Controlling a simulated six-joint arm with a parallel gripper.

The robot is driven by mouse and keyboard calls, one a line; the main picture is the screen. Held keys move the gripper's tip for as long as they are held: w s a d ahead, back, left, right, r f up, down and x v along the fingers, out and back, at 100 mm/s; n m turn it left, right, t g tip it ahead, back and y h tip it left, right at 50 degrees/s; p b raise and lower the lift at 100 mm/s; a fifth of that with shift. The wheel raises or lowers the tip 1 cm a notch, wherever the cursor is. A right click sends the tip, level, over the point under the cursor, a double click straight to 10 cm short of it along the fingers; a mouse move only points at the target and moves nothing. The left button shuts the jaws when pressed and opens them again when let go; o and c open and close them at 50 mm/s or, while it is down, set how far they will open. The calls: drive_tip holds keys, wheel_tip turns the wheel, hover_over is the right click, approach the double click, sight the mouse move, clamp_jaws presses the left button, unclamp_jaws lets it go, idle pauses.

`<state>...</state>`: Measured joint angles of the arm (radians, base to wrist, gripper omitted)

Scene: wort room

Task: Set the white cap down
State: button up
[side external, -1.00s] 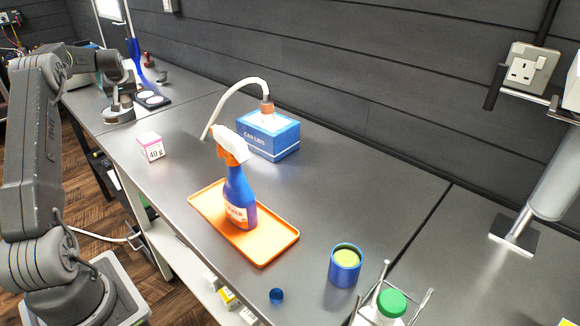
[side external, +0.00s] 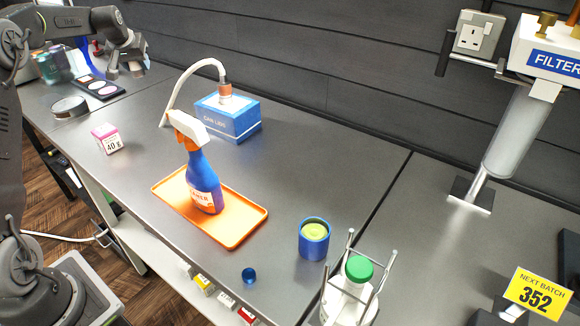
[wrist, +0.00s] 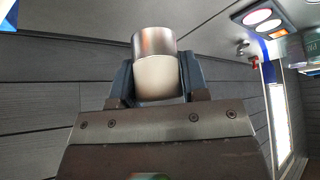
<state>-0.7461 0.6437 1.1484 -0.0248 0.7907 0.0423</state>
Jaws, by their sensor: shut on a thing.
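My gripper (side external: 134,70) is at the upper left of the side external view, raised above the bench. In the wrist view, its two fingers (wrist: 157,85) are shut on a short cylinder, a pale white body with a shiny grey band at its far end; its white part, which I take for the white cap (wrist: 158,78), sits between the fingers. In the side external view the cap is too small to make out. A round grey metal disc (side external: 69,107) lies on the bench, lower left of the gripper and apart from it.
A pink-and-white box (side external: 107,138), a blue box (side external: 228,118) with a hose, an orange tray (side external: 163,190) bearing a spray bottle (side external: 205,185), a blue cup (side external: 314,240) and a small blue cap (side external: 249,275) stand on the bench. A dark palette (side external: 101,87) lies near the gripper.

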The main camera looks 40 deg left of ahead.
drive_tip(key=w+d+m+t+h, duration=0.1)
drive_tip(key=w+d+m+h, duration=0.15)
drive_tip(key=d, duration=1.05)
drive_tip(key=w+d+m+h, duration=0.1)
drive_tip(key=d+m, duration=0.3)
drive_tip(key=d, duration=0.9)
drive_tip(key=w+d+m+t+h, duration=0.1)
drive_tip(key=d+m, duration=0.2)
drive_tip(key=d, duration=0.9)
drive_tip(key=w+d+f, duration=0.1)
drive_tip(key=d+f, duration=0.3)
drive_tip(key=w+d+f, duration=0.1)
drive_tip(key=d+f, duration=0.2)
drive_tip(key=f, duration=0.1)
drive_tip(key=w+d+f, duration=0.2)
drive_tip(key=d+f, duration=0.2)
drive_tip(key=shift+d+f, duration=0.15)
drive_tip(key=shift+d, duration=0.15)
drive_tip(key=shift+w+f, duration=0.1)
drive_tip(key=shift+f, duration=1.95)
drive_tip(key=shift+f, duration=0.15)
drive_tip(key=o, duration=0.9)
drive_tip(key=shift+o, duration=0.2)
